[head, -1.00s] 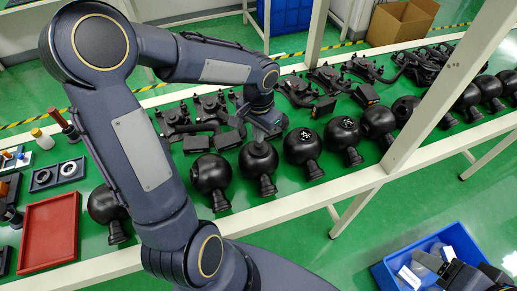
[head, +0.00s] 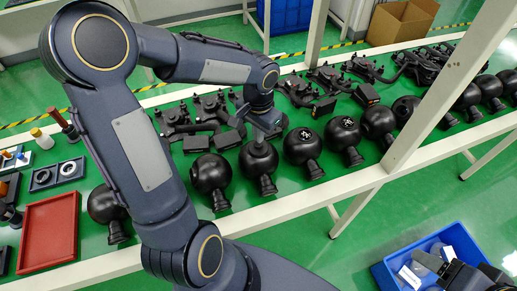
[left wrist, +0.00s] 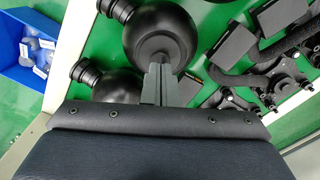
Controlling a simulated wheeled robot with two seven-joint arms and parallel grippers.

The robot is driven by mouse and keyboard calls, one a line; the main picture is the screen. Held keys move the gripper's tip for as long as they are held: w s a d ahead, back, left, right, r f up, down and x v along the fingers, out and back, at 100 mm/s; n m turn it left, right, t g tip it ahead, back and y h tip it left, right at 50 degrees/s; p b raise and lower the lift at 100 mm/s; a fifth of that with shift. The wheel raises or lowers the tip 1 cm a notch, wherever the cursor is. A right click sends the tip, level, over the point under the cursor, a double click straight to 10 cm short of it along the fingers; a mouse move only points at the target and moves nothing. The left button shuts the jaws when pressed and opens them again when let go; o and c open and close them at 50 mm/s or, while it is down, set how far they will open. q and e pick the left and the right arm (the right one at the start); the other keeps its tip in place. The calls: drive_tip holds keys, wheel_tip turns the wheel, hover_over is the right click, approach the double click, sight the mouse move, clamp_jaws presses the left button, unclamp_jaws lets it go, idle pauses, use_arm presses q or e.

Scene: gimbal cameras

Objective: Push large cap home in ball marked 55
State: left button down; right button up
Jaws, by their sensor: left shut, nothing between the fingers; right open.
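My left gripper (head: 259,140) is shut and empty, pointing down at the top of a black ball (head: 261,183) in the front row. In the left wrist view the fingers (left wrist: 158,72) reach the edge of a round dark disc (left wrist: 155,42) on top of this ball (left wrist: 130,82); it looks like the large cap. I cannot tell whether the fingertips touch it or whether it sits flush. No number 55 is readable on any ball. My right gripper (head: 440,262) is open at the lower right, over a blue bin.
Similar black balls (head: 210,175) (head: 303,147) stand close on both sides, necks toward the front. Black gimbal parts (head: 205,110) lie behind them. A red tray (head: 48,198) is at the left. The blue bin (head: 383,277) holds clear bags. A white post (head: 440,92) stands right.

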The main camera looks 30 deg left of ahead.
use_arm(q)
drive_tip(key=shift+f+b, duration=0.65)
drive_tip(key=shift+f, duration=0.15)
drive_tip(key=shift+r, duration=0.1)
idle(0.4)
drive_tip(key=shift+r+p, duration=2.8)
drive_tip(key=shift+r, duration=0.7)
drive_tip(key=shift+f, duration=0.1)
